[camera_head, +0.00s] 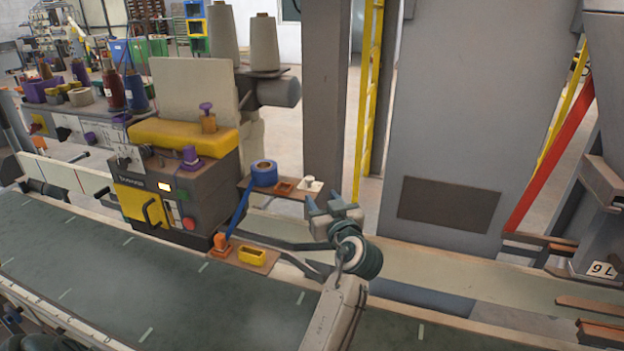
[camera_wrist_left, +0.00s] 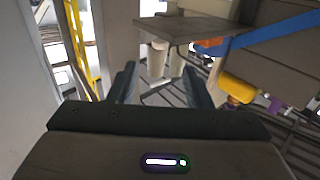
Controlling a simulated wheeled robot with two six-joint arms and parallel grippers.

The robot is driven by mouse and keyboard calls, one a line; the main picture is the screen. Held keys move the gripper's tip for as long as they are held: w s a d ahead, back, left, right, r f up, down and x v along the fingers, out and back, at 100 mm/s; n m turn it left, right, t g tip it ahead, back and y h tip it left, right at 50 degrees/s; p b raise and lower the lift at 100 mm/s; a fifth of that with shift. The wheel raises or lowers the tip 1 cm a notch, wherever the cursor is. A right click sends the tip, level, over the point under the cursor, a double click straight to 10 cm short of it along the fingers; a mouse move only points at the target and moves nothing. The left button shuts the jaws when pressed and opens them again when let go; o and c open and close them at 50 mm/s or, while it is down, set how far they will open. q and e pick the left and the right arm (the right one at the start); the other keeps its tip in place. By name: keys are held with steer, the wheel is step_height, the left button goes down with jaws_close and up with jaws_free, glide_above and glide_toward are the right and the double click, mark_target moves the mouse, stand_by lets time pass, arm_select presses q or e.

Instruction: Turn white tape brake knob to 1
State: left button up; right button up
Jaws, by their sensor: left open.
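The white tape brake knob (camera_head: 309,181) stands on a pale square plate at the right end of a small brown shelf (camera_head: 280,190). The number it points to is too small to read. My left gripper (camera_head: 331,203) is open and empty, just right of and in front of the knob, apart from it in the picture. In the left wrist view, which looks upside down, the open fingers (camera_wrist_left: 160,85) reach toward the shelf's underside (camera_wrist_left: 195,30). Two pale cylinders show between them; I cannot tell whether one is the knob. My right gripper is not in view.
A blue tape roll (camera_head: 264,173) sits on the shelf, its strip running down to an orange guide (camera_head: 220,242). The sewing machine (camera_head: 175,190) stands left, and a green conveyor belt (camera_head: 120,290) runs in front.

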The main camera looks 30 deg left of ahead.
mark_target(311, 181)
arm_select(q)
steer(key=p+x, duration=0.2)
steer(key=x, duration=0.5)
steer(key=shift+w+a+r+p, duration=0.1)
steer(key=shift+a+p, duration=0.1)
steer(key=shift+p, duration=0.1)
steer(key=shift+w+a, duration=0.3)
steer(key=shift+a, duration=0.1)
